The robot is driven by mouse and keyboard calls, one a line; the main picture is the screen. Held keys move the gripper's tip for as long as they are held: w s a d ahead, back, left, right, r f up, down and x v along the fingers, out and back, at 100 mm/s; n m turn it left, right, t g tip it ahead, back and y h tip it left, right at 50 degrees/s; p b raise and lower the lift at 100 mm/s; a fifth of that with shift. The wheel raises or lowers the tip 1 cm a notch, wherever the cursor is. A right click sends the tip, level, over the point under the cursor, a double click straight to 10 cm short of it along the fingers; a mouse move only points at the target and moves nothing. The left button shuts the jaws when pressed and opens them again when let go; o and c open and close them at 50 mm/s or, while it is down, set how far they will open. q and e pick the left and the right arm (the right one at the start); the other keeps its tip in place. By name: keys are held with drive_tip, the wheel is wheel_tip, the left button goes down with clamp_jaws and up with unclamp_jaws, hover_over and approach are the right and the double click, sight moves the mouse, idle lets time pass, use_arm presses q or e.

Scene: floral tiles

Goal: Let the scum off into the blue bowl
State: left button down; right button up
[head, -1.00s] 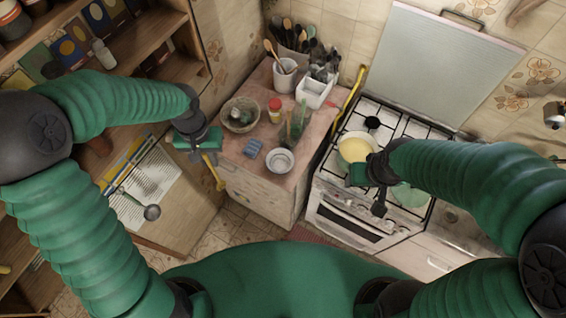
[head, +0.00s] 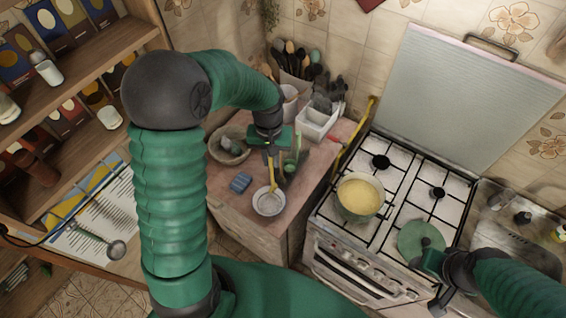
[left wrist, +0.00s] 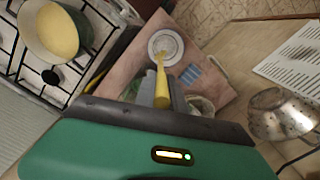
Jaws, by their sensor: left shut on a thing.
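My left gripper (head: 272,146) is shut on a yellow-handled utensil (head: 273,175), which points down to a small pale bowl (head: 269,208) on the cabinet top. In the left wrist view the utensil (left wrist: 162,85) reaches the rim of the bowl (left wrist: 165,35); its tip is too small to tell whether it touches or carries anything. The bowl looks whitish-grey; I cannot make out blue on it. A pot (head: 360,192) of yellow liquid stands uncovered on the stove. My right gripper (head: 432,262) is beside a green lid (head: 418,237) on the stove; its fingers are unclear.
A blue sponge (head: 240,182), a brown bowl (head: 229,145), a white utensil box (head: 317,121) and a green bottle-like thing crowd the cabinet top. Shelves (head: 80,60) stand at the left.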

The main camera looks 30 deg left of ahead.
use_arm(q)
wheel_tip(320, 180, down, 6)
drive_tip(key=s+a+b, duration=0.1)
drive_tip(key=a+b, duration=0.1)
drive_tip(key=shift+s+a+r, duration=0.25)
drive_tip(key=shift+s+a, duration=0.05)
drive_tip(key=shift+s, duration=0.05)
use_arm(e)
drive_tip(key=shift+s+a+f, duration=0.35)
drive_tip(key=shift+s+a, duration=0.25)
drive_tip(key=shift+s+a+f, duration=0.3)
drive_tip(key=shift+s+a, duration=0.25)
drive_tip(key=shift+a, duration=0.05)
idle(1.0)
